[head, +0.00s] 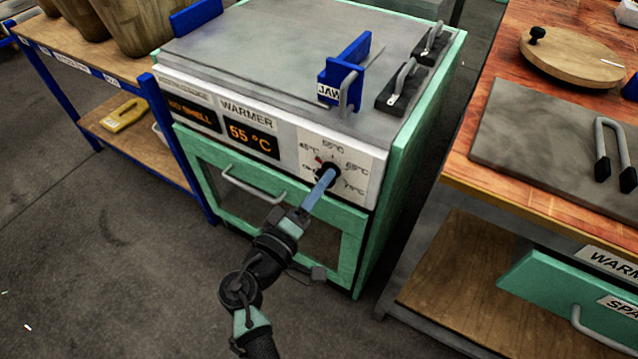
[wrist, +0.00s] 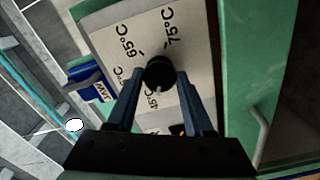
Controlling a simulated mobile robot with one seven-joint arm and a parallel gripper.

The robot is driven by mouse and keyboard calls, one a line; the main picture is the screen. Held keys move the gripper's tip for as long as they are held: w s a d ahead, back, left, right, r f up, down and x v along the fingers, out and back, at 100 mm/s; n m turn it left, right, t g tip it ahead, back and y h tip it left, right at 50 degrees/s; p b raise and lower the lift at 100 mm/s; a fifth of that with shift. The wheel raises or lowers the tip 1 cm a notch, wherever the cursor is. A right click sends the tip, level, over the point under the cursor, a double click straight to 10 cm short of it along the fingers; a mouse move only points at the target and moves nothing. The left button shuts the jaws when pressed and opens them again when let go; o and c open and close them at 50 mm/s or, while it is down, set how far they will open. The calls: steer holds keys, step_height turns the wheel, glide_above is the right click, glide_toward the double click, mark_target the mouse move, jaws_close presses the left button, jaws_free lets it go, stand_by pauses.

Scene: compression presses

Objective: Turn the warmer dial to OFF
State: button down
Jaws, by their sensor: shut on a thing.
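The warmer dial (head: 322,166) is a round black knob on a white label plate (head: 348,152) at the right of the warmer's front panel. The plate has marks from 45°C to 75°C around the knob. My gripper (head: 328,176) reaches it from the front, its blue-grey fingers on the knob. In the wrist view the black dial (wrist: 159,71) sits between the two fingertips (wrist: 160,78), which are closed on its sides. A small light mark shows on the knob's lower side there. The orange display (head: 251,139) reads 55 °C. The fingers partly hide the knob in the head view.
A grey drawer handle (head: 253,187) sticks out of the green front below the panel. A blue jaw block (head: 343,78) stands on the warmer's top. A wooden shelf (head: 128,130) is at left, and a bench with a grey plate (head: 555,140) at right.

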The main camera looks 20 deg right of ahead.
steer(key=n+p, duration=0.4)
steer(key=n, duration=0.6)
steer(key=shift+n, duration=0.4)
stand_by(0.4)
steer(key=shift+c, duration=1.5)
jaws_free()
steer(key=shift+r, duration=0.1)
steer(key=shift+a, duration=0.1)
steer(key=p+v, duration=0.2)
steer(key=v, duration=1.1)
